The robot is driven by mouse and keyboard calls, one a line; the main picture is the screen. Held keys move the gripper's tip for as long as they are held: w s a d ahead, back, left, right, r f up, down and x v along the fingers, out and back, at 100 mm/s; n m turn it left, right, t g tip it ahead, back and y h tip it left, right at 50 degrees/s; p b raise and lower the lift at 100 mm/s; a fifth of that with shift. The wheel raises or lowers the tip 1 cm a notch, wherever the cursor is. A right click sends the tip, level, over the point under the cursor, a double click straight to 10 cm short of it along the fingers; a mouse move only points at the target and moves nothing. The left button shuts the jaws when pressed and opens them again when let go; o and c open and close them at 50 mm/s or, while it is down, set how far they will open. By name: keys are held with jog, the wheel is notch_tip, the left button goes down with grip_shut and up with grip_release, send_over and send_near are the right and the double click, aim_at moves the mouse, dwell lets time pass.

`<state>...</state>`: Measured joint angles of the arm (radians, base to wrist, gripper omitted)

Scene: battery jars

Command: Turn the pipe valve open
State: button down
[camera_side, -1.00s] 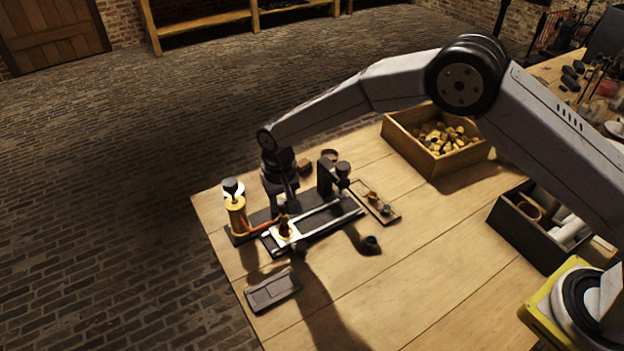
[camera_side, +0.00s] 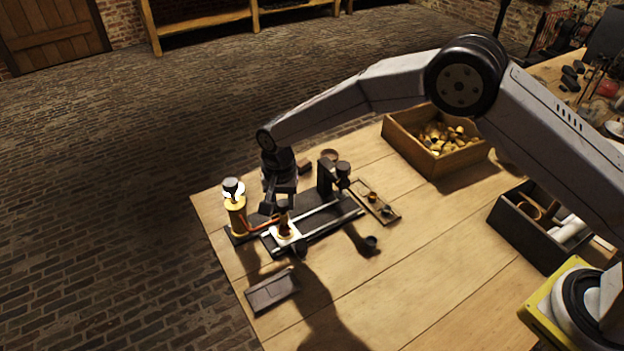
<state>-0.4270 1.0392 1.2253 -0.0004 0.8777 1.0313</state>
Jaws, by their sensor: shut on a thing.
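My gripper (camera_side: 279,208) points down over the fixture at the left end of the table, its jaws shut on the small dark top of a red-brown post (camera_side: 284,227). The post stands on a white block (camera_side: 285,238). I cannot clearly make out a valve handle; the fingers cover much of this top.
A dark upright bracket (camera_side: 326,178) stands right of my gripper. Beside it lies a small wooden tray (camera_side: 387,214). A dark cup (camera_side: 371,243) and a flat dark case (camera_side: 272,291) are in front. A wooden box (camera_side: 404,139) holds yellowish pieces. The front middle of the table is clear.

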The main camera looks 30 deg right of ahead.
aim_at(285, 202)
jog(key=shift+c, duration=1.6)
grip_release()
jog(key=shift+r, duration=0.1)
jog(key=shift+r, duration=3.9)
jog(key=shift+d, duration=0.1)
jog(key=shift+d, duration=0.2)
jog(key=s+d+r+n+t, duration=0.2)
jog(key=s+d+n, duration=0.5)
jog(key=s+d, duration=1.6)
jog(key=shift+s+r+t, duration=0.3)
jog(key=shift+s+r, duration=0.1)
jog(key=shift+r, duration=0.2)
